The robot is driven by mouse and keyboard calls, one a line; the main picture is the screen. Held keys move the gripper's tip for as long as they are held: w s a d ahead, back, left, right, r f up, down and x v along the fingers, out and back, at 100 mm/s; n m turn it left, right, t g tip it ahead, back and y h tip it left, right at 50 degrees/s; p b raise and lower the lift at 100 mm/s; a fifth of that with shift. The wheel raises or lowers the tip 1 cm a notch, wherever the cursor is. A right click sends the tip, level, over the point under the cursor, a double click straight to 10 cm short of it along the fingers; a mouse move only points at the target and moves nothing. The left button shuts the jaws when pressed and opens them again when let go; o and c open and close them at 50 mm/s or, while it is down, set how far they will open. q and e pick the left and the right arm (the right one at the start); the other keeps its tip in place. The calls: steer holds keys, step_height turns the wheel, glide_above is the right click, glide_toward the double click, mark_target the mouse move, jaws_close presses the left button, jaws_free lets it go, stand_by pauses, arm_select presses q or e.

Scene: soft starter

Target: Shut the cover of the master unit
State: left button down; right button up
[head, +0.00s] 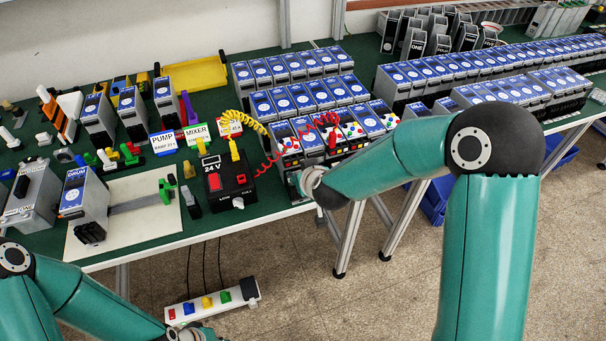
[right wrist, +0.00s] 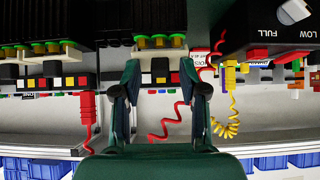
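Several grey units with blue tops stand in rows on the green table; I cannot tell which is the master unit. The front-row units (head: 350,131) show white faces with coloured dots, and a coiled red cord (head: 267,165) reaches them from a black 24 V box (head: 227,182). My right gripper (head: 297,183) is at the table's front edge, just before the front row's left end, partly hidden by its arm. In the right wrist view its two fingers (right wrist: 160,78) are apart and empty, facing a unit with coloured squares (right wrist: 160,79). My left gripper (head: 193,335) is cut off at the bottom edge.
Label cards (head: 164,142) and a yellow tray (head: 193,76) lie left of the rows. A yellow coiled cord (right wrist: 232,125) hangs right of my right gripper.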

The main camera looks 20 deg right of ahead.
steer(key=shift+s+r, duration=0.15)
steer(key=shift+s, duration=0.1)
steer(key=v, duration=1.1)
steer(key=shift+s, duration=0.2)
steer(key=shift+r, duration=0.15)
steer(key=s+d+f+g, duration=0.1)
steer(key=s+f+g, duration=0.25)
steer(key=f, duration=0.75)
steer(key=s+d+f+g, duration=0.15)
steer(key=s+f, duration=0.25)
steer(key=f, duration=0.6)
steer(key=s+a+f+m+g+y, duration=0.2)
steer(key=s+a+f, duration=0.5)
steer(key=s, duration=0.4)
steer(key=shift+s+f+m+g+y, duration=0.3)
steer(key=shift+f+g+y, duration=0.4)
steer(key=shift+g, duration=0.4)
